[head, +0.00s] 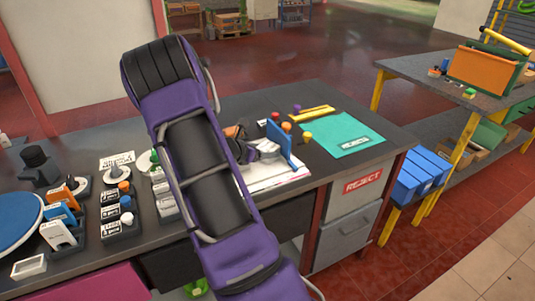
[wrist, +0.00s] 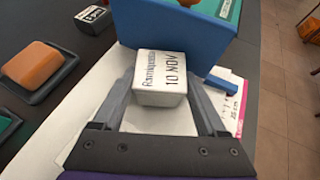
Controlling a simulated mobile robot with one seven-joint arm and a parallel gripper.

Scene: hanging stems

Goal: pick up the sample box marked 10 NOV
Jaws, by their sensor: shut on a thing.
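The sample box (wrist: 160,82) is a small pale grey-white block. Its top reads 10 NOV, with another handwritten word beside it. In the wrist view it sits between the two grey fingers of my gripper (wrist: 162,92), which is shut on it. White paper shows beneath and around the box; I cannot tell whether the box touches it. In the head view my gripper (head: 266,149) is by the blue upright panel, partly behind my purple arm, and the box is too small to make out clearly there.
The blue panel (wrist: 185,28) stands just beyond the box; it also shows in the head view (head: 279,143). An orange block (wrist: 33,65) lies in a dark dish to the left. A teal mat (head: 345,134) lies right, above the REJECT drawer (head: 362,183). Labelled holders (head: 60,232) crowd the left.

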